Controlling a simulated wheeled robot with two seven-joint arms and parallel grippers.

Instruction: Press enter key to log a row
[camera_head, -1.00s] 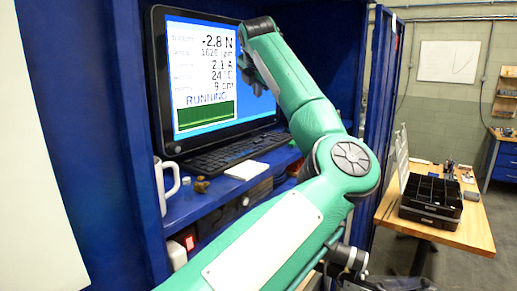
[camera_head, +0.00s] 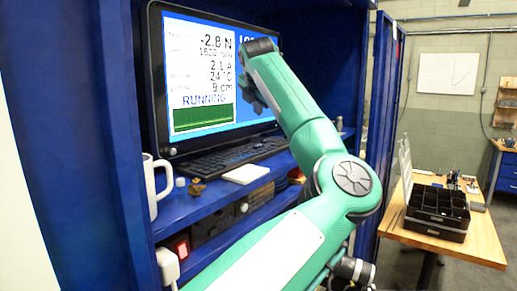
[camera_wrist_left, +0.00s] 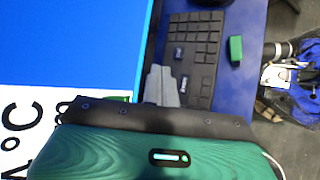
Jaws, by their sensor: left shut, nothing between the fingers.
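A black keyboard (camera_head: 225,154) lies on the blue shelf in front of the monitor (camera_head: 200,75), whose screen reads RUNNING above a green graph. My left gripper (camera_head: 256,103) is in front of the screen's right part, above the keyboard. In the left wrist view its grey fingertips (camera_wrist_left: 160,84) are together and empty, beside the keyboard (camera_wrist_left: 205,30) in the picture. Separate keys with pale markings show near the fingertips, but I cannot read which is enter. Part of the keyboard is hidden behind the gripper. My right gripper is not in view.
A white mug (camera_head: 155,185) and a white pad (camera_head: 245,174) sit on the shelf's front. A green block (camera_wrist_left: 235,49) lies beside the keyboard. Blue cabinet walls enclose the shelf on both sides. A wooden table (camera_head: 470,243) with a black tray stands at right.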

